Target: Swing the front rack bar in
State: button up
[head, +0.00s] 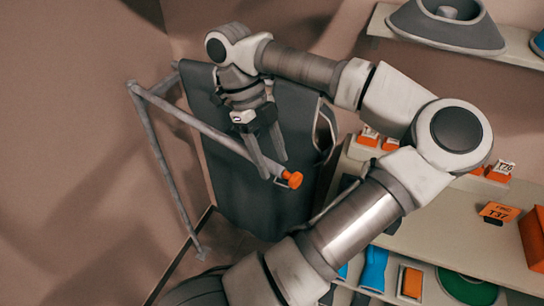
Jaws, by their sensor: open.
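The front rack bar (190,121) is a grey metal tube that slants down to the right from the wall-side rack frame (163,150). Its free end carries an orange knob (292,179). My gripper (273,167) points down at the bar's free end, just left of the knob. Its two fingers are apart, one in front of the bar's end and the other farther right. I cannot tell whether either finger touches the bar. A dark grey apron (240,190) hangs behind the bar and gripper.
A shelf unit (450,215) on the right holds small orange boxes, an orange tag (498,212) and blue items (374,268). A grey ring-shaped object (447,25) sits on the upper shelf. The wall is close on the left. My arm crosses the middle and hides part of the shelves.

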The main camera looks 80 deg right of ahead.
jog(key=p+v, duration=1.1)
jog(key=v, duration=0.6)
jog(key=shift+p, duration=0.3)
jog(key=shift+s, duration=0.1)
jog(key=shift+c, duration=0.3)
